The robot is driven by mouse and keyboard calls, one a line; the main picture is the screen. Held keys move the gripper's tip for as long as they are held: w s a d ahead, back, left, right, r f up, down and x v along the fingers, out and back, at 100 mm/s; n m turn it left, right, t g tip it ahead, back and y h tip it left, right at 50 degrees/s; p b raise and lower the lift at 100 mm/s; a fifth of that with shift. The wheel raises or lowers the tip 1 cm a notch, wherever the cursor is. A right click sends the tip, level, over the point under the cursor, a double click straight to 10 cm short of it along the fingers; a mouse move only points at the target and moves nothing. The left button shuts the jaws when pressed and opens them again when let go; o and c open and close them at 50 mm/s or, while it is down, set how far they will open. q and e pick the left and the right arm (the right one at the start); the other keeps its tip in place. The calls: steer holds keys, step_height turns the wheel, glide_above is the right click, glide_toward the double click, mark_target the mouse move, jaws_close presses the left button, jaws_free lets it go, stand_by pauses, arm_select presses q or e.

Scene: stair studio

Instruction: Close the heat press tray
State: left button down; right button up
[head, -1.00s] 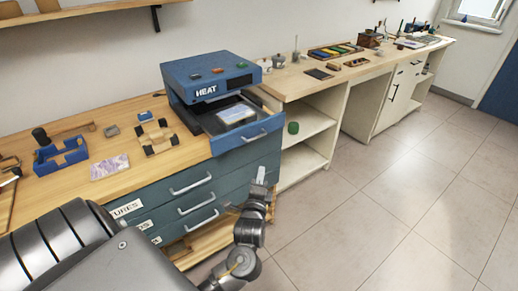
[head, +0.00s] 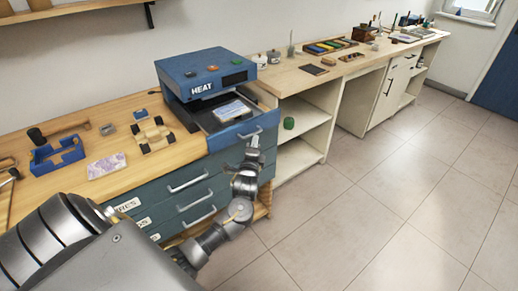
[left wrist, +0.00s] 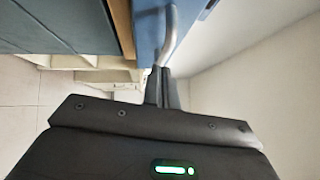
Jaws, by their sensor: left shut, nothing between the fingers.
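The blue heat press (head: 205,77) stands on the wooden bench in the head view. Its tray (head: 228,136) is pulled out toward the front, with a pale printed piece (head: 230,110) lying in it. The tray's front has a silver handle, which also shows in the left wrist view (left wrist: 169,35). My left gripper (head: 254,141) is shut and empty, just in front of and below the tray's front near the handle. In the left wrist view its fingertips (left wrist: 163,72) lie close to the handle's lower end; I cannot tell whether they touch. My right gripper is not in view.
Teal drawers (head: 190,190) with silver handles are under the bench. A blue holder (head: 57,155), a wooden jig (head: 152,134) and a patterned card (head: 106,166) lie left of the press. Open shelves (head: 300,130) stand to the right. The tiled floor (head: 390,200) is clear.

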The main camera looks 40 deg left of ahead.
mark_target(237, 128)
arm_select(q)
steer(key=shift+w+a, duration=0.1)
steer(key=shift+a, duration=0.05)
steer(key=w+a, duration=0.1)
steer(key=a, duration=0.2)
steer(key=w+a, duration=0.1)
steer(key=a, duration=0.3)
steer(key=w+a, duration=0.1)
steer(key=a, duration=0.3)
steer(key=shift+w+b, duration=0.15)
steer(key=shift+b, duration=0.25)
steer(key=shift+r, duration=0.1)
steer(key=shift+d, duration=0.1)
